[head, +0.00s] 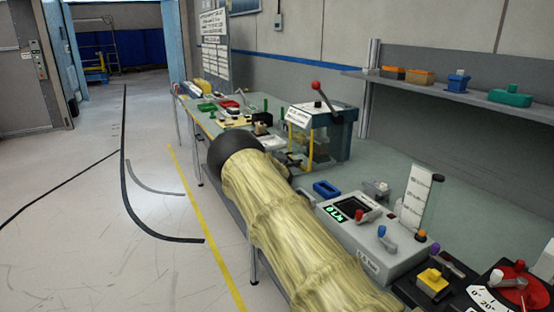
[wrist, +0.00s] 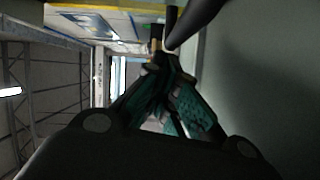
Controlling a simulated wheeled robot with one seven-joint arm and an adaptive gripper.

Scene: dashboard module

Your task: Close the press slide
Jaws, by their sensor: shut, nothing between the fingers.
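The press (head: 322,130) is a teal box with clear panels on the bench, with a white label, a lever with a red knob (head: 315,85) and a yellow upright bar (head: 310,148) at its front. I cannot tell which part is its slide or how far it stands open. My gripper (head: 297,162) is at the press's near lower left, partly hidden behind my arm. In the wrist view my gripper (wrist: 165,58) is shut and empty, its fingertips near a dark bar (wrist: 192,28). I cannot tell whether they touch.
A blue open tray (head: 326,189) and a grey control box (head: 372,235) with a small screen stand nearer on the bench. Farther back are green and red trays (head: 229,104). A wall shelf (head: 440,92) holds several bins. Open floor lies left.

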